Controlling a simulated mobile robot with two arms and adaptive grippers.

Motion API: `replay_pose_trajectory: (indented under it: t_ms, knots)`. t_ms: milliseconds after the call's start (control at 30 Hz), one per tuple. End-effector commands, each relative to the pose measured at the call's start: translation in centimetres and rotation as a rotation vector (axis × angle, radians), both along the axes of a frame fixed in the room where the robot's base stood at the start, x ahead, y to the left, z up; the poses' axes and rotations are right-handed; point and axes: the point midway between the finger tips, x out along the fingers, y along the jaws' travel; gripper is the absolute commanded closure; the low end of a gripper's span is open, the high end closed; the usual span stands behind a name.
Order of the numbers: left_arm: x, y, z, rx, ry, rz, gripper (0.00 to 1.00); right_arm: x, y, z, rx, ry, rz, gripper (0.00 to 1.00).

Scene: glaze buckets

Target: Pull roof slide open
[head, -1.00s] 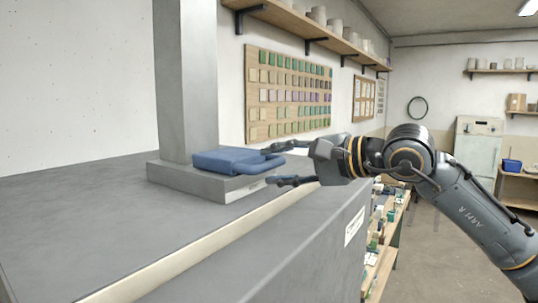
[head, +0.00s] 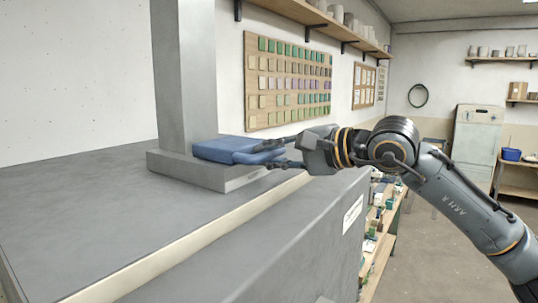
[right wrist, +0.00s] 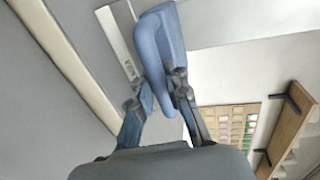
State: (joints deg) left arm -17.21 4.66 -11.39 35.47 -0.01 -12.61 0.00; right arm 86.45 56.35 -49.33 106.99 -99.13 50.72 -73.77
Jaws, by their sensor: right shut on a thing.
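The blue handle (head: 224,149) lies on the low grey block at the foot of a grey column. It has a flat plate and a loop towards the right, which shows clearly in the right wrist view (right wrist: 150,52). My right gripper (head: 277,154) reaches in from the right and is shut on the loop. In the right wrist view its two fingers (right wrist: 160,90) sit on either side of the bar. The grey block (head: 190,176) rests on the large grey top and has a small label on its front. My left gripper is not in view.
The grey column (head: 184,80) rises behind the handle. A pale strip (head: 200,238) runs along the edge of the grey top (head: 80,220). A sample board (head: 288,80) and shelf (head: 310,20) are on the wall. Open floor (head: 430,250) lies at the right.

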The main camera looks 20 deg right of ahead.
Motion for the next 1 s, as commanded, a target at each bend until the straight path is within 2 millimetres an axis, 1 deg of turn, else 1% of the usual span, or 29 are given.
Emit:
replay_pose_trajectory:
  t_ms: [67,200,300,433,667,700,767,800,833,1000]
  knots:
    - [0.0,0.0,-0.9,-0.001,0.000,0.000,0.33,-0.6,-0.5,-0.4,0.001,0.000,-0.001,1.00]
    - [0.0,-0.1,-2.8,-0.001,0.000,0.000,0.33,-2.5,-2.0,-0.6,0.002,-0.003,-0.002,1.00]
    - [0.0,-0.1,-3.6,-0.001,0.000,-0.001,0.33,-3.7,-3.0,-0.5,0.001,-0.002,-0.002,1.00]
    - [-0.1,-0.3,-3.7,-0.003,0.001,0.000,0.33,-4.5,-3.4,-0.1,-0.001,-0.001,0.000,1.00]
    - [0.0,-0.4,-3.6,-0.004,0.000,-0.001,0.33,-4.5,-3.4,0.0,-0.001,0.000,0.000,1.00]
    - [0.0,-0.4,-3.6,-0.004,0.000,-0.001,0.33,-4.5,-3.4,0.0,-0.001,0.000,0.000,0.85]
    - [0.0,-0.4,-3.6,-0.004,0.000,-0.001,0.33,-4.5,-3.4,0.0,-0.001,0.000,0.000,0.73]
    - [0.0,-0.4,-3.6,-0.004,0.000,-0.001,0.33,-4.5,-3.4,0.0,-0.001,-0.001,0.000,0.65]
    - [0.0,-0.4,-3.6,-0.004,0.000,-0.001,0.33,-4.5,-3.4,0.0,-0.001,-0.001,0.000,0.61]
    - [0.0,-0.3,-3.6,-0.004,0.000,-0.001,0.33,-4.5,-3.4,0.0,-0.001,-0.001,0.000,0.61]
